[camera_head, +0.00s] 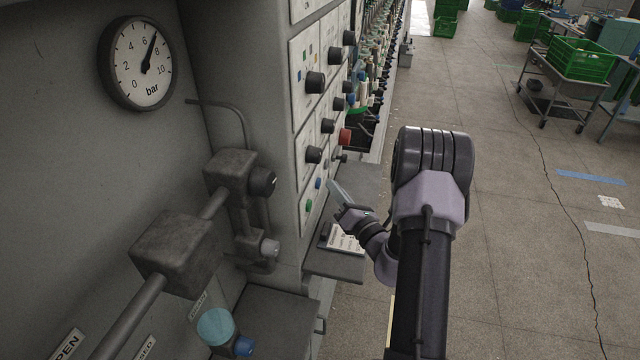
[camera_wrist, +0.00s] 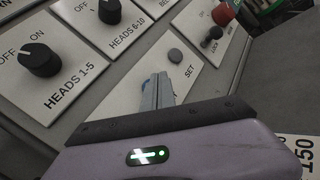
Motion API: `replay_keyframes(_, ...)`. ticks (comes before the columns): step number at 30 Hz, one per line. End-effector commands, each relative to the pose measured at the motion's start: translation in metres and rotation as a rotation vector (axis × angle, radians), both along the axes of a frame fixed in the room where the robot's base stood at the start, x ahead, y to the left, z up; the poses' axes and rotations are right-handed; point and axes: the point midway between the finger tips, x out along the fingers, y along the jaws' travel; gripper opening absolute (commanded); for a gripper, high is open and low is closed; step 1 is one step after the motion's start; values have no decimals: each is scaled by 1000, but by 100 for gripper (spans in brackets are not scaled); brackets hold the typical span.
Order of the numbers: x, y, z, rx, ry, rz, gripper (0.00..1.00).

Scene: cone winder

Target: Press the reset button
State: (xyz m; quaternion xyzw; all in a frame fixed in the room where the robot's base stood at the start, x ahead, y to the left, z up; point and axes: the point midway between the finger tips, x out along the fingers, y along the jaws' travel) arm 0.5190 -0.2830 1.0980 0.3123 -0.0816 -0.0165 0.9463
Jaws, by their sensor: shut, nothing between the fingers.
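My gripper (camera_head: 333,187) is shut and empty, with its fingertips close to the lower part of the control panel. In the wrist view the fingers (camera_wrist: 157,88) point up at the panel. A blue button (camera_wrist: 147,82) shows partly behind the left fingertip; whether they touch is unclear. It also shows in the head view (camera_head: 318,183). A grey round button (camera_wrist: 175,55) lies just beyond the fingertips. Lettering reading "SET" is beside it. No full reset label is readable; the fingers may hide part of it. A green button (camera_head: 309,205) sits lower left.
Black knobs, including the HEADS 1-5 knob (camera_wrist: 40,59) and HEADS 6-10 knob (camera_wrist: 110,11), surround the area. A red knob (camera_wrist: 222,14) is farther along. A shelf (camera_head: 340,266) with a printed card juts out below.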

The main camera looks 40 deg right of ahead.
Motion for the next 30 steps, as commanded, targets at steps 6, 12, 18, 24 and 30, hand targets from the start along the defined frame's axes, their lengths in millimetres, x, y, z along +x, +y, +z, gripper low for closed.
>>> replay_keyframes(6,5,4,0,0,0,1,0)
replay_keyframes(12,6,5,0,0,0,0,0)
replay_keyframes(18,7,6,0,0,0,0,0)
replay_keyframes(24,8,7,0,0,0,0,0)
replay_keyframes(30,10,9,0,0,0,1,0)
